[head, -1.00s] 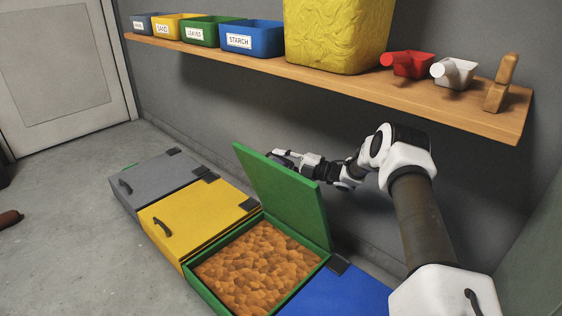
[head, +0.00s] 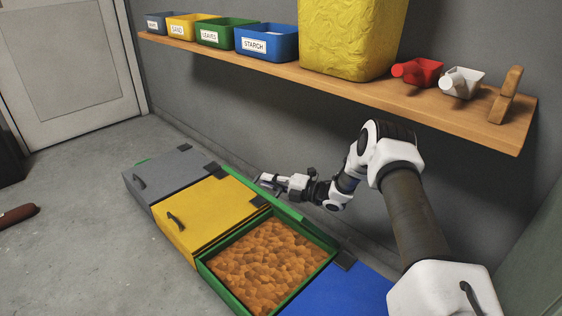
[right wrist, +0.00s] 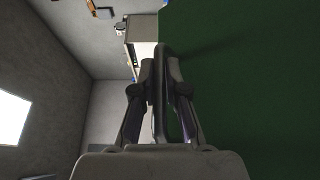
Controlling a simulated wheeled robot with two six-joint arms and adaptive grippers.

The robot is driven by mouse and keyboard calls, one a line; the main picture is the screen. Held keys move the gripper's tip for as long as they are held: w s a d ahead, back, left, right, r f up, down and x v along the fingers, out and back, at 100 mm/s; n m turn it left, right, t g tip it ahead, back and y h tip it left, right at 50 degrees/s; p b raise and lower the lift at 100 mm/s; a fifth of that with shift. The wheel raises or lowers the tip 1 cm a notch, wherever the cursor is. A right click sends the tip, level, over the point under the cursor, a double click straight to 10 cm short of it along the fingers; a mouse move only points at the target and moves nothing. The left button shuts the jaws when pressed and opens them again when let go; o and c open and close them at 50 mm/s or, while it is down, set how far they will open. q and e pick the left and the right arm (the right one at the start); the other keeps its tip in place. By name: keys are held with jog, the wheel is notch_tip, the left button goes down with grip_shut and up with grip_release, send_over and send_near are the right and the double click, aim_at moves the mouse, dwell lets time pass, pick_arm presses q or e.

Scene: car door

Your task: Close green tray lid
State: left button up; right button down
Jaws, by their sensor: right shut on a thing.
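The green tray (head: 215,284) stands open on the floor, full of brown-orange lumpy contents (head: 270,258). Its green lid (head: 292,213) is raised at the tray's back side and shows as a narrow, foreshortened strip in the head view. In the right wrist view the lid (right wrist: 255,90) fills the right side as a broad green face. My right gripper (head: 268,182) is behind the lid, on the wall side. In the right wrist view it is shut on the lid's dark handle (right wrist: 160,95). The head view hides this handle. My left gripper is not in view.
A yellow-lidded tray (head: 205,212) and a grey one (head: 170,172) lie left of the green tray, a blue one (head: 345,295) right. A wooden shelf (head: 430,103) with bins and scoops runs along the wall above my right arm. The floor at left is mostly clear.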

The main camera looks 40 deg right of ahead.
jog(key=s+a+f+n+g+h, duration=0.1)
jog(key=a+f+n, duration=0.4)
jog(key=a+f, duration=0.85)
pick_arm(q)
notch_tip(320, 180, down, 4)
jog(key=b, duration=0.4)
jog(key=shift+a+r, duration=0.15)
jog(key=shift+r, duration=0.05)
pick_arm(e)
jog(key=a+f+n+g+h, duration=0.1)
jog(key=a+f, duration=0.5)
jog(key=f, duration=0.9)
jog(key=shift+s+a+f+n+h, duration=0.25)
jog(key=shift+s+n+h, duration=0.2)
jog(key=shift+n, duration=0.35)
jog(key=shift+d+f, duration=0.1)
jog(key=c, duration=1.6)
grip_release()
jog(key=shift+o, duration=0.6)
jog(key=shift+f, duration=0.15)
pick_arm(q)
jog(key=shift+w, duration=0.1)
